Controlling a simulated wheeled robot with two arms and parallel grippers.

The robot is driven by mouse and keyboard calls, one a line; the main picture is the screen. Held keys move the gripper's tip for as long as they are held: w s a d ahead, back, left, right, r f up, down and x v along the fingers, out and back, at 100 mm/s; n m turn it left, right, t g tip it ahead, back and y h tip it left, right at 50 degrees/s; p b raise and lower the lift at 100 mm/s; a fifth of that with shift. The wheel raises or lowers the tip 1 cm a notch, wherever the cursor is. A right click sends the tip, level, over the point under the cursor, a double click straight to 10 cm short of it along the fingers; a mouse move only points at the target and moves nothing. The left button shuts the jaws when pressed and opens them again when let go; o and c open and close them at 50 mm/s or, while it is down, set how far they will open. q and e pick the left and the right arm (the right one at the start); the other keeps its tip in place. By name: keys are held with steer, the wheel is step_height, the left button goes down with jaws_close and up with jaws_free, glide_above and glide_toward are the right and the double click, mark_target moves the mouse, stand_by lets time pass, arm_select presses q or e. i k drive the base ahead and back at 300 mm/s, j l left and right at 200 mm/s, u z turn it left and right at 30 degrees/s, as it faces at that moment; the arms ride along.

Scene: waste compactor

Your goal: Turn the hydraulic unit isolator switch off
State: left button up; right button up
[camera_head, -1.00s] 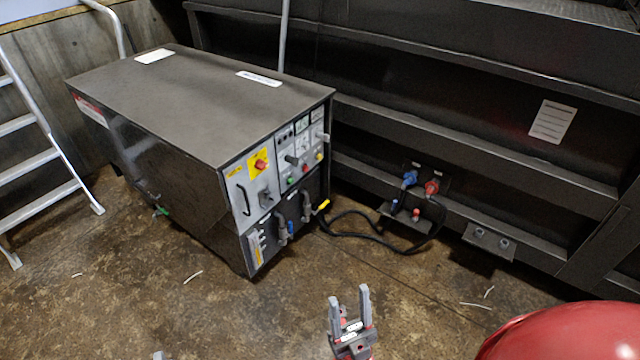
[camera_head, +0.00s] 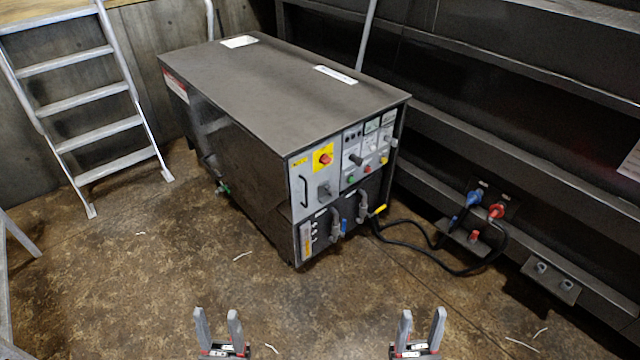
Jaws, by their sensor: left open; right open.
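The hydraulic unit (camera_head: 275,95), a dark grey metal box, stands on the floor at the centre. Its front panel has a red knob on a yellow plate (camera_head: 323,157), with a grey rotary handle (camera_head: 324,189) just below. The labels are too small to read, so I cannot tell which of these is the isolator switch, or its setting. My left gripper (camera_head: 218,320) is open and empty at the bottom, left of the panel in the picture. My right gripper (camera_head: 423,320) is open and empty at the bottom, to the right. Both are well apart from the unit.
A black cable (camera_head: 440,262) runs from the unit to blue and red connectors (camera_head: 484,204) on the dark compactor wall (camera_head: 540,120). An aluminium ladder (camera_head: 95,137) stands at the left. The brown floor (camera_head: 190,250) before the unit is mostly clear, with small scraps.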

mark_target(325, 159)
steer(key=i+l, duration=0.25)
steer(key=i, duration=0.15)
steer(key=i+l+u, duration=0.15)
steer(key=i+l, duration=0.15)
steer(key=i, duration=0.15)
